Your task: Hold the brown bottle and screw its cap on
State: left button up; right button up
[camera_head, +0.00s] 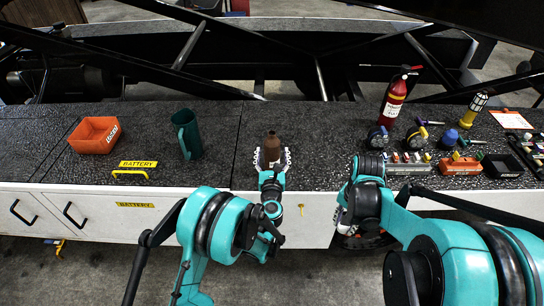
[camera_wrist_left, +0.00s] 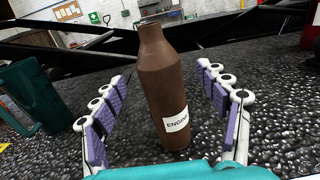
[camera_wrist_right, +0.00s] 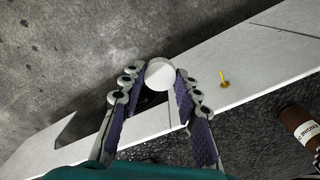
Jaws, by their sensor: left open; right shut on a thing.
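The brown bottle (camera_head: 272,148) stands upright on the dark speckled counter. In the left wrist view the bottle (camera_wrist_left: 163,95) has a white label and a narrow neck with no cap on it. My left gripper (camera_head: 272,160) is open, with one finger on each side of the bottle and gaps showing between. My right gripper (camera_wrist_right: 158,88) is shut on a round white cap (camera_wrist_right: 160,73). In the head view my right gripper (camera_head: 345,220) is low at the counter's front edge, right of the bottle; the cap is hard to make out there.
A green mug (camera_head: 188,135) and an orange bin (camera_head: 95,135) stand to the left. A red fire extinguisher (camera_head: 394,101), a yellow flashlight (camera_head: 473,110) and several small parts and trays crowd the right. The counter right around the bottle is clear.

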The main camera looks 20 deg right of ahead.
aim_at(272, 144)
pick_arm(q)
jog(key=b+x, duration=0.1)
jog(key=x, duration=0.4)
jog(key=shift+r, duration=0.1)
jog(key=shift+s+a, duration=0.1)
jog(key=c, duration=1.7)
